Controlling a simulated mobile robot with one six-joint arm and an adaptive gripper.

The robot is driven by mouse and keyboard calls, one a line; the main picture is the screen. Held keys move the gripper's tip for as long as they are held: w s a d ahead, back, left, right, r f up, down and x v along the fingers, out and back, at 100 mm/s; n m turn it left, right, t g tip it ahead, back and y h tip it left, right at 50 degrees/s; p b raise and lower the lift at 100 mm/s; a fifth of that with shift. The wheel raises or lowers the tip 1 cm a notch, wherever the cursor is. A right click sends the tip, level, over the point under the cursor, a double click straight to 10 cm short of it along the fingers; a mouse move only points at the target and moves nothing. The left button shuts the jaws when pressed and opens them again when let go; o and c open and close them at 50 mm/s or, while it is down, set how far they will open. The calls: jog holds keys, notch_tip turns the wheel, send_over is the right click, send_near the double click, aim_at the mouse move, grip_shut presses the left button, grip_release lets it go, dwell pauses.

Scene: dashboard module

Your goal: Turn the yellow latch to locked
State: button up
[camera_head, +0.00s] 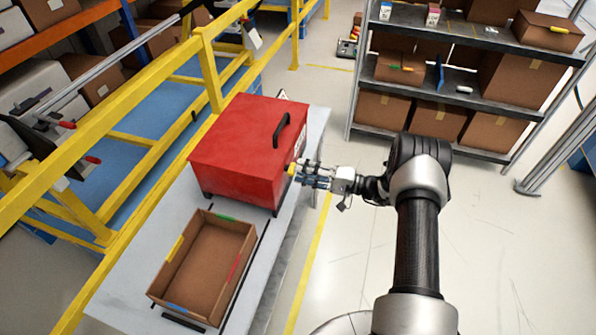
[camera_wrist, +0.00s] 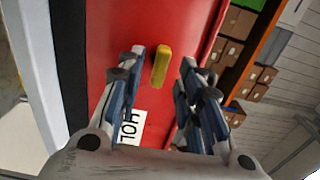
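The yellow latch (camera_wrist: 161,65) is a short bar on the red face of the box (camera_wrist: 195,30). In the wrist view it stands nearly upright, leaning slightly right at the top. It also shows as a small yellow spot in the head view (camera_head: 291,169). My gripper (camera_wrist: 163,58) is open, with one blue-grey finger on each side of the latch and a visible gap on both sides. In the head view my gripper (camera_head: 297,172) is at the right side of the red box (camera_head: 235,140). I cannot tell how far the fingertips are from the face.
A white label (camera_wrist: 131,127) with black letters is on the red face. A black handle (camera_head: 282,130) is on the box lid. An open cardboard tray (camera_head: 250,240) stands in front on the grey table (camera_head: 125,255). Yellow railing (camera_head: 212,75) runs behind. Shelves (camera_head: 465,100) stand at the right.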

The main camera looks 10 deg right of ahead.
aim_at(291, 169)
jog(key=shift+x, duration=1.1)
jog(key=shift+c, duration=0.5)
grip_shut()
